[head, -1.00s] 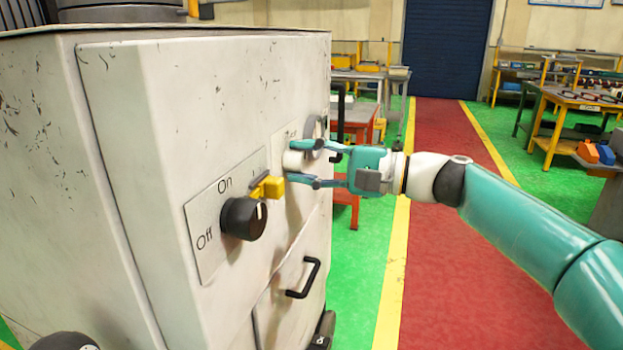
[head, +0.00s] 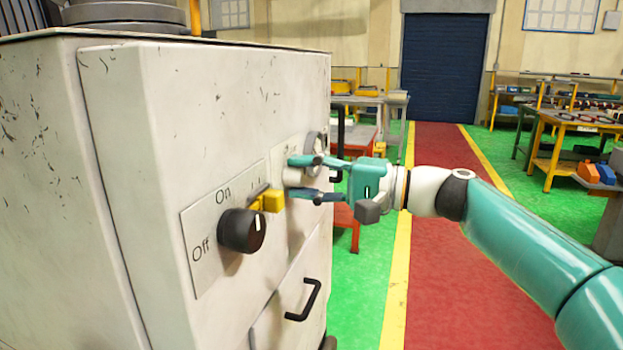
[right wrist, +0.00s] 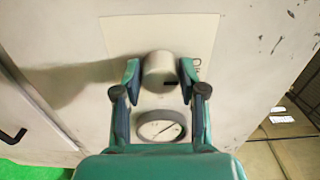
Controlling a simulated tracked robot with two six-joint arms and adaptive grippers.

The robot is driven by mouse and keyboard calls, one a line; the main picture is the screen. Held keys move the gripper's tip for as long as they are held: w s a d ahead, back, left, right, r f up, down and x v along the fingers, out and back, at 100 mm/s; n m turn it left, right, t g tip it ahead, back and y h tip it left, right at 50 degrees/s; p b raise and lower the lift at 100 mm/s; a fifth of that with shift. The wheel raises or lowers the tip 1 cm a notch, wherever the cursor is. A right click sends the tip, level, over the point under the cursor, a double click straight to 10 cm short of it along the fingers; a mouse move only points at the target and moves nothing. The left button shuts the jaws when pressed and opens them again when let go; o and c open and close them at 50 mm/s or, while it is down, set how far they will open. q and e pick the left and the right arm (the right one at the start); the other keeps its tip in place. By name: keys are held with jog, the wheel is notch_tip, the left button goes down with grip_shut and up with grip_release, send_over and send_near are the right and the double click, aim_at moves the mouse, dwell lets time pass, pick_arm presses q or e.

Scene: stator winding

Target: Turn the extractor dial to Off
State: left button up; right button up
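A black dial (head: 242,230) with a pale pointer line sits on a plate marked On and Off on the cabinet front; its pointer is near upright, not at either word. A yellow latch-like piece (head: 270,200) is just behind it. Farther along the same face is a pale round knob (head: 293,177), which also shows in the right wrist view (right wrist: 160,72) with a dark mark on its side. My left gripper is not in view.
The cabinet (head: 120,150) fills the left side. A round gauge (right wrist: 160,127) is beside the pale knob. A black handle (head: 304,300) sticks out below the dial. The red walkway (head: 450,270) to the right is clear; workbenches stand farther back.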

jog(key=o, duration=0.4)
jog(key=shift+s+a+f, duration=0.1)
jog(key=shift+a+f, duration=0.2)
jog(key=shift+a, duration=0.05)
jog(key=shift+d+r, duration=0.1)
jog(key=shift+d, duration=0.1)
jog(key=shift+d+r, duration=0.1)
jog(key=v, duration=1.1)
jog(key=shift+s+d, duration=0.1)
jog(key=shift+d, duration=0.25)
